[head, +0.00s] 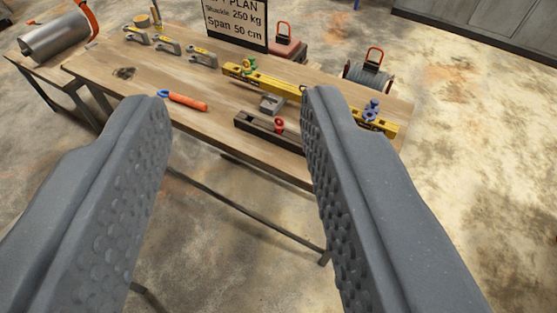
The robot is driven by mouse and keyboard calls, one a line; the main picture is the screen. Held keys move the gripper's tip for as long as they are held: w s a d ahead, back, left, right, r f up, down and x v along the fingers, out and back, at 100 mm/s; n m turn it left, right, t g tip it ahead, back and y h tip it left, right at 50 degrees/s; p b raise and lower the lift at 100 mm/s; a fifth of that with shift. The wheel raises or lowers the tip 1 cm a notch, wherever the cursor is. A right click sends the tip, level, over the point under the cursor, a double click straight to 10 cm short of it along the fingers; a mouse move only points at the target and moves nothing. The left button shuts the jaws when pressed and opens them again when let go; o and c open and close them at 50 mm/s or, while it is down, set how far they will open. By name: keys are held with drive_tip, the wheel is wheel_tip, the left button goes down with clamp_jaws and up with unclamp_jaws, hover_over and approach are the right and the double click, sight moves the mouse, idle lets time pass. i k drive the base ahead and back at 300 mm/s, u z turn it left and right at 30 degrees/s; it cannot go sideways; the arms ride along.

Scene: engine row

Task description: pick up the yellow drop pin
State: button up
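My gripper (235,98) is open and empty, its two grey, dimpled fingers spread wide in front of the wooden table (210,88). I cannot single out the yellow drop pin for certain. A small green and yellow piece (248,66) sits at the left end of a long yellow bar (268,82) on the table. A small upright yellowish piece (155,14) stands at the far left corner of the table. Both are well beyond my fingertips. My right finger hides part of the yellow bar.
A blue piece (371,108) sits near the bar's right end. A dark block (258,127) with a red piece (279,125), a grey block (271,103), an orange-handled tool (187,102) and several grey shackles (168,46) lie on the table.

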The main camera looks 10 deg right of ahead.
sight(246, 68)
drive_tip(key=z, duration=0.15)
drive_tip(key=i, duration=0.8)
drive_tip(key=k, duration=0.6)
drive_tip(key=u, duration=0.4)
drive_tip(key=i, duration=0.95)
drive_tip(key=u, duration=0.5)
drive_tip(key=i, duration=1.45)
drive_tip(key=z, duration=0.2)
